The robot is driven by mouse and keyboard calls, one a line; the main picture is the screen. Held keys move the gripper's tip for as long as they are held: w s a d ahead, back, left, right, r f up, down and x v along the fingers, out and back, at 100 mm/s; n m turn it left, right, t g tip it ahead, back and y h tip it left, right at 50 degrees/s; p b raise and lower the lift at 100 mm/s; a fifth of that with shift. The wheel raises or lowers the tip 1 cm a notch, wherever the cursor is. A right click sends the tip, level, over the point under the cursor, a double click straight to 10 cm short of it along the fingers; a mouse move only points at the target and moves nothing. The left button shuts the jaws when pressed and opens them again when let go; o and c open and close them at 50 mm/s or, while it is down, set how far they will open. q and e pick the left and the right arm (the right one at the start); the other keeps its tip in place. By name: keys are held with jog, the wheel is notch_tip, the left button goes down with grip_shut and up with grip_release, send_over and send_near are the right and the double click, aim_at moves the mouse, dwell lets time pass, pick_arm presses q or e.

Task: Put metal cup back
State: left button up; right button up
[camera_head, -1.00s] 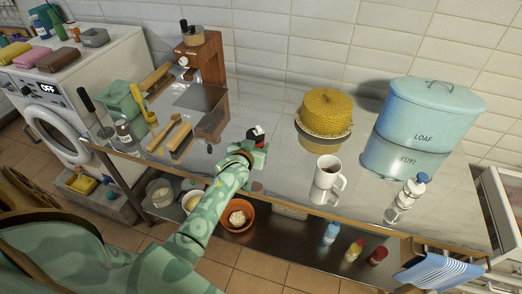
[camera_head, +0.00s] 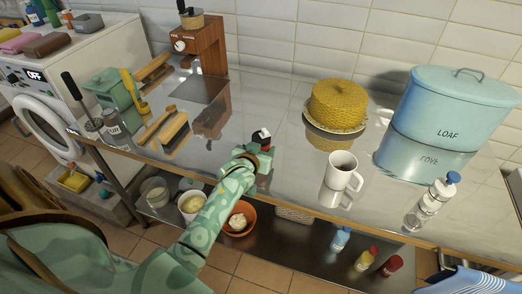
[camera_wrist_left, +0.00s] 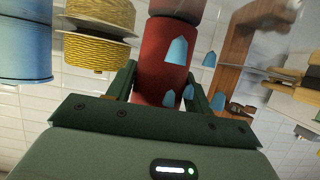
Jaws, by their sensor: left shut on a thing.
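My left gripper (camera_head: 260,150) is over the middle of the steel counter (camera_head: 285,92), near its front edge. It is shut on a dark red cylinder (camera_wrist_left: 157,72), which fills the space between its fingers in the left wrist view. In the head view only a small part of this red thing, with black and white near its top, shows above the gripper. I cannot tell whether it is the metal cup or whether it touches the counter. Small blue shapes (camera_wrist_left: 177,51) show around it in the wrist view. My right gripper is out of view.
Brushes (camera_head: 174,134), a jar (camera_head: 115,128) and a wooden coffee machine (camera_head: 203,45) are left.

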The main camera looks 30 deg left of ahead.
pick_arm(q)
jog(key=shift+f, duration=0.1)
jog(key=o, duration=1)
jog(key=shift+o, duration=0.2)
jog(key=shift+s+r, duration=0.25)
jog(key=p+v, duration=0.3)
jog(key=v, duration=0.8)
jog(key=shift+s+p, duration=0.3)
jog(key=shift+d, duration=0.1)
